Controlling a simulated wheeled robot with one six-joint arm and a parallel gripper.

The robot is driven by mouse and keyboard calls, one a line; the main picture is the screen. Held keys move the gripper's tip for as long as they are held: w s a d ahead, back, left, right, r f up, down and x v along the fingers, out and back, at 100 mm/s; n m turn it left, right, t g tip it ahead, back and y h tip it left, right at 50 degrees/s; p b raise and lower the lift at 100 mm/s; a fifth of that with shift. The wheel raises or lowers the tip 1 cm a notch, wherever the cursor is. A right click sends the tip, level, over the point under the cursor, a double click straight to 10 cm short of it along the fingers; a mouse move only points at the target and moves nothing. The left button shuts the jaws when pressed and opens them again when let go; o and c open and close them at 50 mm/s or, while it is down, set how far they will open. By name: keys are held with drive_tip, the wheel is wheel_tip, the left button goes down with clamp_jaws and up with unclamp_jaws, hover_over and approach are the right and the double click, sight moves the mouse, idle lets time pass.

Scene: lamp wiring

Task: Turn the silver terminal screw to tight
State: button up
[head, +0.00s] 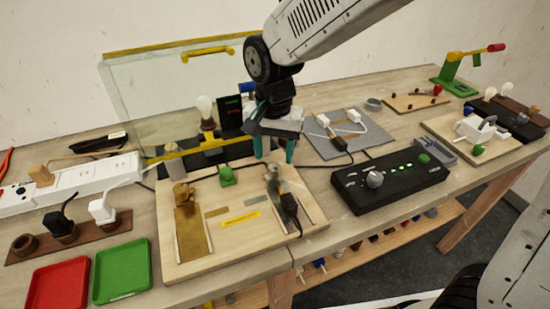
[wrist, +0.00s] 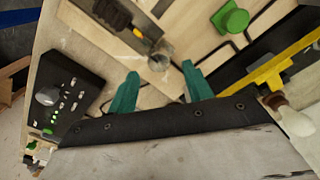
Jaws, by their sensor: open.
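The silver terminal screw (wrist: 159,60) shows in the wrist view as a small grey round piece, just beyond and between my fingertips. In the head view the silver terminal (head: 273,175) is at the right side of the wooden wiring board (head: 236,252), partly hidden under my gripper. My gripper (head: 274,155) points down above it with two teal fingers apart and nothing between them. In the wrist view my gripper (wrist: 160,71) is also open. I cannot tell how tight the screw is. The brass terminal (head: 181,192) stands on the board's left side.
A green knob (head: 226,175) sits between the terminals. A black plug-like piece (head: 289,206) lies close to the silver terminal. A black control box (head: 390,184) stands to the right. A yellow bar and lamp bulb (head: 205,107) rise behind; red and green trays lie front left.

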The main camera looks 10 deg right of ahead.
sight(274, 166)
wheel_tip(274, 166, up, 5)
drive_tip(key=shift+f, duration=0.2)
idle(0.4)
drive_tip(key=shift+n, duration=0.3)
drive_tip(key=s+d+r+n, duration=0.1)
drive_tip(key=s+d+r, duration=0.1)
drive_tip(key=s+d, duration=0.8)
drive_tip(key=s+d+r+n+t, duration=0.1)
drive_tip(key=s+d+r+n, duration=0.1)
drive_tip(key=s+d, duration=0.8)
drive_tip(key=shift+d+r, duration=0.75)
drive_tip(key=shift+d, duration=0.2)
